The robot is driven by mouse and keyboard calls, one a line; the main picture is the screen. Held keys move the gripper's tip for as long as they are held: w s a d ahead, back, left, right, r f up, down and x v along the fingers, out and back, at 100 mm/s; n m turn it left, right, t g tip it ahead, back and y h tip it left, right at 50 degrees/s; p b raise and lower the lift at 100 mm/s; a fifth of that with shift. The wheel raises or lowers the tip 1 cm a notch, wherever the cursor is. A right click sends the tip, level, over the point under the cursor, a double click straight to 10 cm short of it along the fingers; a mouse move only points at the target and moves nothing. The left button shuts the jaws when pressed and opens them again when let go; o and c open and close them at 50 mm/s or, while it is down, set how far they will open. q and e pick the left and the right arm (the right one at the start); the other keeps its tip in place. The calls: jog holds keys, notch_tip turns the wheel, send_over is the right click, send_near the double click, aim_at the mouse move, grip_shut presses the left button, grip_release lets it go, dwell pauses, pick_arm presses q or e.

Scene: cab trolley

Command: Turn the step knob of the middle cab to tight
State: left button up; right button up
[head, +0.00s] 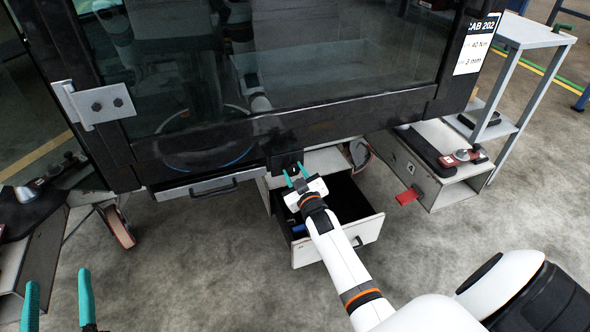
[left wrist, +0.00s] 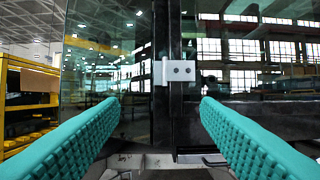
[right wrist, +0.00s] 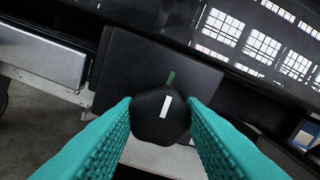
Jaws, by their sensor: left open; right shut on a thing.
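The middle cab (head: 290,125), with a "CAB 202" sign (head: 476,45), stands before me. Its step knob (right wrist: 158,125) is black and faceted, on a dark plate (right wrist: 135,75) low on the cab's front. The knob's white pointer line (right wrist: 166,106) tilts slightly right and lies roughly in line with the green mark (right wrist: 171,78) on the plate. My right gripper (head: 292,175) is shut on the knob, with one finger on each side of it. In the head view the knob is hard to make out. My left gripper (head: 58,295) is open and empty, well away from the knob.
An open drawer (head: 362,238) juts out below my right gripper. A closed drawer with a handle (head: 212,188) is to its left. A trolley with a red tab (head: 408,196) and a grey shelf stand (head: 525,35) are at right. Grey floor lies clear in front.

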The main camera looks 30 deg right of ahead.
aim_at(295, 172)
pick_arm(q)
jog(key=shift+w+a+f+g, duration=0.1)
jog(key=shift+f+g, duration=0.35)
jog(key=shift+f, duration=0.15)
jog(key=shift+w+a+f+g, duration=0.1)
jog(key=shift+f+g, duration=0.35)
jog(key=shift+f, duration=0.15)
pick_arm(e)
jog(key=shift+f+m, duration=0.1)
jog(key=shift+m, duration=0.4)
jog(key=o, duration=1)
pick_arm(q)
jog(key=shift+d, duration=0.1)
